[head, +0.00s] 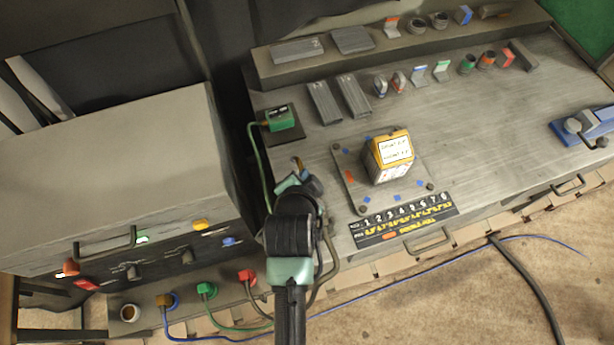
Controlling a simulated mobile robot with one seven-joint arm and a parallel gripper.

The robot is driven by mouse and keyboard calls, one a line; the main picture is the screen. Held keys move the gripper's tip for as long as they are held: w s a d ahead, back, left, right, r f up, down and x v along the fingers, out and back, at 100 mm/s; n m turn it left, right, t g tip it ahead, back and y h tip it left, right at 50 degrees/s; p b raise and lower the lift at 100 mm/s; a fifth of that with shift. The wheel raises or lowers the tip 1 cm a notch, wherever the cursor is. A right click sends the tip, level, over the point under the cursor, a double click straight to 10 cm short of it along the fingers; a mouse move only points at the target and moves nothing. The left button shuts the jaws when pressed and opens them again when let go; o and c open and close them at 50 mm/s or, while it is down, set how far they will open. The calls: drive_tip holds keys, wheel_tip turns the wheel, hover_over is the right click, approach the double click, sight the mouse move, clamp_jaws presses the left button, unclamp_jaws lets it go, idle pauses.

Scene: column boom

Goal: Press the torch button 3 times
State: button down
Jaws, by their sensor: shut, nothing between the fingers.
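No torch or torch button can be clearly told apart in the head view. A small green box (281,118) with a cable sits on a dark pad at the bench's left end. A yellow and white box (390,155) with print on top stands on a grey plate (436,205) with coloured patches. My gripper (298,165) is at the end of my arm, between the green box and the plate, over the bench's left edge. It is shut and empty, and partly hidden by my wrist. It appears apart from both boxes; its height is unclear.
A numbered black strip (403,217) lies at the bench's front edge. Grey blocks (324,103) and small coloured parts line the back and shelf. A blue vise-like tool (584,127) is at right. A grey cabinet (110,170) stands left. Cables and plugs (206,290) lie below.

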drive_tip(key=shift+f, duration=0.3)
idle(0.4)
drive_tip(key=shift+r+p, duration=0.8)
drive_tip(key=shift+r, duration=0.1)
drive_tip(key=shift+r, duration=0.1)
wheel_tip(320, 180, up, 5)
drive_tip(key=p, duration=0.5)
idle(0.5)
